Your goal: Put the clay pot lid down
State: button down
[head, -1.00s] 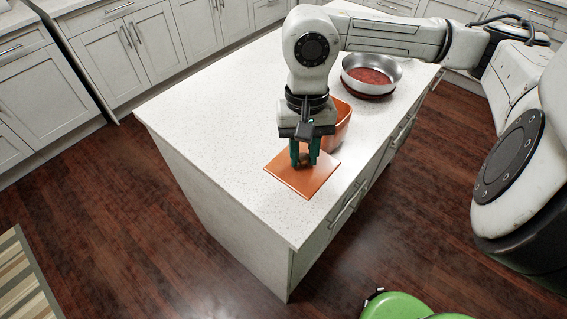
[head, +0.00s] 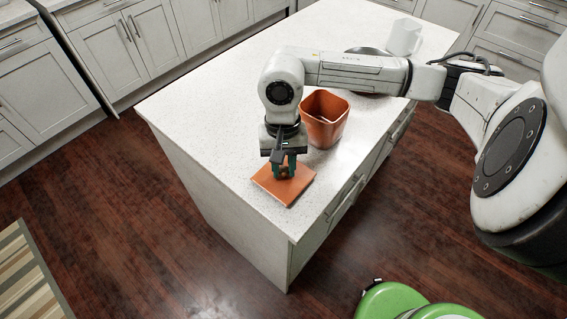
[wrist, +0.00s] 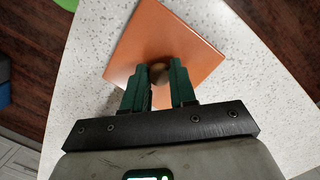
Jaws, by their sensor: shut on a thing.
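The clay pot lid (head: 298,187) is a flat orange-brown square over the near corner of the white island counter. My gripper (head: 285,173) points down at it and is shut on its small round knob. In the wrist view, the green fingers (wrist: 159,80) stand either side of the brown knob, and the lid (wrist: 150,30) spreads out beyond them. The lid looks level and very low over the counter; I cannot tell whether it touches. The open clay pot (head: 325,125) stands upright behind and to the right, apart from the lid.
The white counter (head: 205,105) is clear to the left of the lid, and its edges drop to a dark wood floor. A white jug (head: 403,37) stands at the far right. A pan (head: 368,50) is mostly hidden behind my arm.

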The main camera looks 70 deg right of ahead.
jog(key=shift+f+b, duration=0.2)
jog(key=shift+b, duration=0.1)
jog(key=c, duration=0.9)
grip_release()
jog(key=shift+r, duration=0.15)
jog(key=shift+r+p, duration=0.2)
jog(key=shift+p, duration=0.25)
jog(key=shift+d+r+b, duration=0.15)
jog(key=shift+r+b, duration=0.15)
jog(key=shift+r, duration=0.05)
notch_tip(320, 180, up, 11)
jog(key=d+b, duration=0.1)
jog(key=shift+w+b, duration=0.35)
jog(key=shift+w, duration=0.1)
jog(key=shift+s+f, duration=0.1)
